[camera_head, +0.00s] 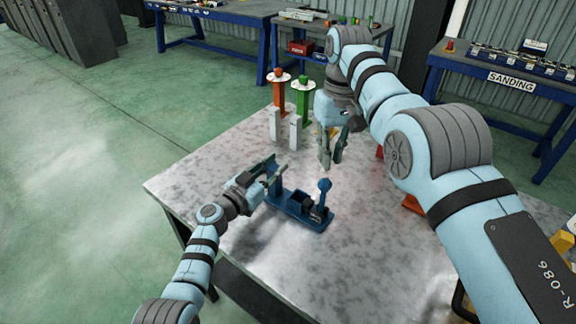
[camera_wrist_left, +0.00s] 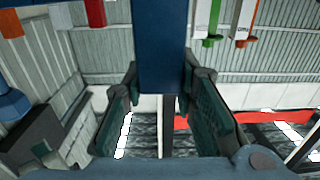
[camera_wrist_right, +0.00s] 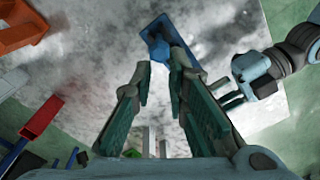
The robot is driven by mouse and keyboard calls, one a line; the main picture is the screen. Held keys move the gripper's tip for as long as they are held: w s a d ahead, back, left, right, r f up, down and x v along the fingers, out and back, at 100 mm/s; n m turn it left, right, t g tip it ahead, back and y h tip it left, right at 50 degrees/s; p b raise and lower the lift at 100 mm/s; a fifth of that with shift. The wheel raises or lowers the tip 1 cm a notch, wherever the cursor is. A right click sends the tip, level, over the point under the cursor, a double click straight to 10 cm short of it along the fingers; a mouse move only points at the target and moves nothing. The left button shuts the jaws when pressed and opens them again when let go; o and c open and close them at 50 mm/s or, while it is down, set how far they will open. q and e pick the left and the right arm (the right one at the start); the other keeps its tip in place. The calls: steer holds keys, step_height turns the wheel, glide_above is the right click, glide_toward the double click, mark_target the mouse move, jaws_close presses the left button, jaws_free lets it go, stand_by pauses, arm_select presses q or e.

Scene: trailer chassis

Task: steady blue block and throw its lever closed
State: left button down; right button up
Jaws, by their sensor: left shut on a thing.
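The blue block (camera_head: 292,209) sits on the metal table, a long base with a dark part in its middle. Its lever (camera_head: 324,190) stands upright at the right end with a blue ball knob. My left gripper (camera_head: 274,176) is shut on an upright blue post (camera_wrist_left: 160,50) at the block's left end. My right gripper (camera_head: 332,158) is open and empty, pointing down above and behind the block. In the right wrist view the block (camera_wrist_right: 178,58) and the lever's knob (camera_wrist_right: 158,47) lie beyond the open fingers (camera_wrist_right: 160,65).
Red (camera_head: 279,98) and green (camera_head: 304,98) stands and pale posts (camera_head: 275,124) rise at the table's back edge. An orange part (camera_head: 411,204) lies right of the block, partly behind my right arm. The table (camera_head: 345,265) is clear in front.

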mark_target(326, 183)
step_height(326, 183, down, 4)
steer(key=shift+a+r, duration=0.1)
jaws_close()
steer(key=shift+w+a+f+t+y, duration=0.1)
steer(key=shift+w+f+t+y, duration=0.1)
steer(key=shift+w, duration=0.3)
steer(key=shift+w+a+f+t+y, duration=0.1)
steer(key=shift+w+f+t, duration=0.1)
steer(key=shift+w, duration=0.3)
step_height(326, 183, up, 7)
steer(key=w+d+m+t, duration=0.1)
steer(key=w+t, duration=0.1)
steer(key=t, duration=0.2)
steer(key=shift+d+m+y, duration=0.2)
steer(key=shift+m+y, duration=0.1)
steer(key=shift+y, duration=0.1)
steer(key=shift+f, duration=0.1)
